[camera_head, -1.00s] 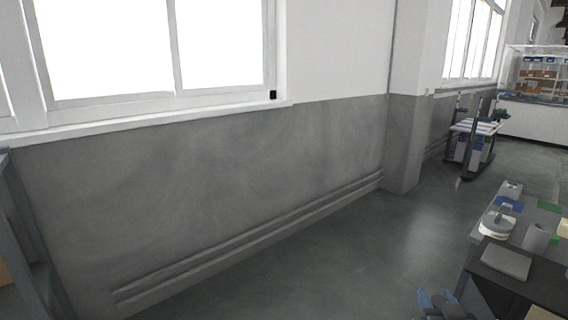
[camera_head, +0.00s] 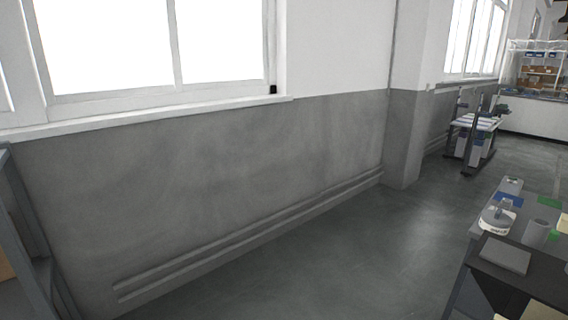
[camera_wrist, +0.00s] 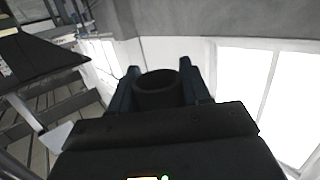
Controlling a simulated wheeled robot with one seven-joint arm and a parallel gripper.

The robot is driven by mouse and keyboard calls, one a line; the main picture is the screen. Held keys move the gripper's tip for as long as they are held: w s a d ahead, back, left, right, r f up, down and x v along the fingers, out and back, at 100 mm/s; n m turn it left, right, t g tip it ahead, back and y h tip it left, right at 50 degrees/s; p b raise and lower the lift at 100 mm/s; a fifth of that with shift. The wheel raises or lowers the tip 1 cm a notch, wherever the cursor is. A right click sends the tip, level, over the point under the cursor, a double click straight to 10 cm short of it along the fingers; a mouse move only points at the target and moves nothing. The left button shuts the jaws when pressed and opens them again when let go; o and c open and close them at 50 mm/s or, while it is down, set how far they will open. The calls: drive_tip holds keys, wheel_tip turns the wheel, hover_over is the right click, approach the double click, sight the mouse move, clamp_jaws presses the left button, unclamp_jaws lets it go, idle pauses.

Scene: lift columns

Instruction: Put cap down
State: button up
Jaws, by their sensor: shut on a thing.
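My gripper (camera_wrist: 158,70) shows in the wrist view, with a dark blue-grey finger on each side. It is shut on a dark, round, hollow cap (camera_wrist: 158,90), whose open rim shows between the fingers. The cap is held in the air and I see no surface touching it. The underside of the cap is hidden by the gripper body. Neither the cap nor my gripper shows in the head view.
Shelving (camera_head: 28,245) stands at the left edge. The floor (camera_head: 330,270) between is clear.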

drive_tip(key=s+a+f+n+y, duration=0.1)
drive_tip(key=s+a+f+y, duration=0.1)
drive_tip(key=s+a+f, duration=0.4)
drive_tip(key=s+f, duration=0.1)
drive_tip(key=s, duration=0.2)
drive_tip(key=shift+s+a+f, duration=0.25)
drive_tip(key=shift+a, duration=0.15)
